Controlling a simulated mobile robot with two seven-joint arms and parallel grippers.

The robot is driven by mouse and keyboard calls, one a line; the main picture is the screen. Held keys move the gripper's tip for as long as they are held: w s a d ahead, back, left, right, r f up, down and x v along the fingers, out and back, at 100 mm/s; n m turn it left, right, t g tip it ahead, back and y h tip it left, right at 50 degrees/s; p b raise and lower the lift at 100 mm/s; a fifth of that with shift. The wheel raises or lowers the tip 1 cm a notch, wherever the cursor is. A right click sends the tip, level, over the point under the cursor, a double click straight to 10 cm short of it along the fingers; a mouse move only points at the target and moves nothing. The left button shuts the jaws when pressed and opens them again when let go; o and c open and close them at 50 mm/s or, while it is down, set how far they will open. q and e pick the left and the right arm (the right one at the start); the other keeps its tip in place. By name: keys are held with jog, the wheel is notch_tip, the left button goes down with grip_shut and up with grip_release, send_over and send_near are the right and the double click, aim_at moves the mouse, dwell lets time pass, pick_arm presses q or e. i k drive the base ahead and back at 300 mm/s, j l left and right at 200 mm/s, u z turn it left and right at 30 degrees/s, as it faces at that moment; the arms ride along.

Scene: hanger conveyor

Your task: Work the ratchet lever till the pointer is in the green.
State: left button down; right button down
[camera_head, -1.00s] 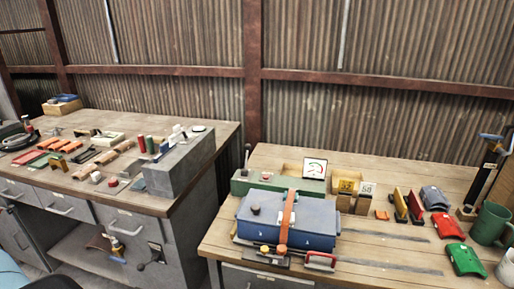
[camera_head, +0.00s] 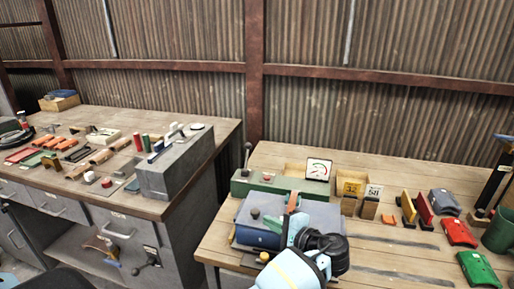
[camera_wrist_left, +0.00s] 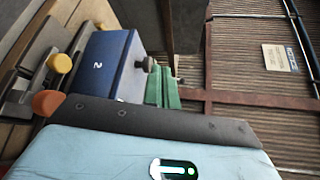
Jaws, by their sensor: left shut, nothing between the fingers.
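A dark upright lever (camera_head: 247,155) with a round knob rises from the left end of a green base (camera_head: 272,186) on the right bench. A square white gauge (camera_head: 318,169) stands behind the base; its pointer is too small to read. My left gripper (camera_head: 291,228) is shut and empty above the blue box, apart from the lever. In the left wrist view the blue box (camera_wrist_left: 105,64) and green base (camera_wrist_left: 162,88) show beyond my light-blue housing. My right gripper is not in view.
Number blocks (camera_head: 351,188), yellow and red wedges and red and green parts stand right of the box. A green mug (camera_head: 498,232) is at the far right. A grey block (camera_head: 175,165) stands on the left bench. A corrugated wall closes the back.

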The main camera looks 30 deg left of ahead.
aim_at(245, 172)
jog(key=i+j, duration=0.25)
jog(key=i, duration=0.15)
jog(key=i+j, duration=0.25)
jog(key=i, duration=0.15)
jog(key=i+j, duration=0.25)
jog(key=i, duration=0.15)
